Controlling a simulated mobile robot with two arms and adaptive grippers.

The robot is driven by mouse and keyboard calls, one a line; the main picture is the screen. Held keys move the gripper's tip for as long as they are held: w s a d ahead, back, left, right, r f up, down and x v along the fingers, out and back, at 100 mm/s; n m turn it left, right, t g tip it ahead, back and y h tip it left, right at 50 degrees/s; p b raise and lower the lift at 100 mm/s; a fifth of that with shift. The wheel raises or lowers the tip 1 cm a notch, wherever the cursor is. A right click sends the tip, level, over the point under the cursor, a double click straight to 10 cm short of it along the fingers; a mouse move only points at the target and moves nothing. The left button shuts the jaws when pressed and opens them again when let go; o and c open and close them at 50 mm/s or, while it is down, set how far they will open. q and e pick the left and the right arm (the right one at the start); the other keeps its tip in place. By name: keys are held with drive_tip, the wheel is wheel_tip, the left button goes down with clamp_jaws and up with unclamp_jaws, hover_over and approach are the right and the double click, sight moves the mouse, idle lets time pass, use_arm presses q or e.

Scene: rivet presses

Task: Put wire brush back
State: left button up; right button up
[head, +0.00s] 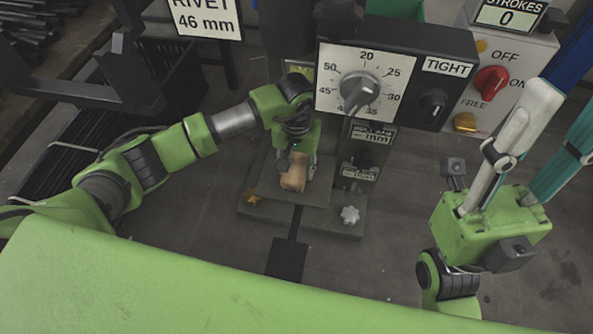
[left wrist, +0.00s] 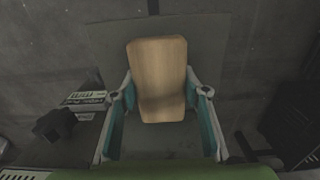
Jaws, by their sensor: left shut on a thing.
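The wire brush (head: 293,172) shows as a light wooden block over the base plate (head: 330,222) of the rivet press. My left gripper (head: 297,160) is shut on it from above. In the left wrist view the wooden block (left wrist: 157,75) sits between the two teal-padded fingers. Its bristles are hidden, and I cannot tell whether it touches the plate. My right gripper (head: 552,135) is at the right, its fingers spread apart and pointing up, with nothing seen between them.
The press has a dial (head: 361,90), a tight knob (head: 433,105) and a red switch (head: 490,80). A silver star knob (head: 350,215) and a brass knob (head: 254,196) sit on the base plate. A black crate (head: 185,85) stands at the left. The front floor is mostly clear.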

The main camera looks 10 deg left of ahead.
use_arm(q)
drive_tip(key=shift+f, duration=0.7)
drive_tip(key=shift+r, duration=0.1)
drive_tip(key=shift+f, duration=0.2)
drive_tip(key=o, duration=1)
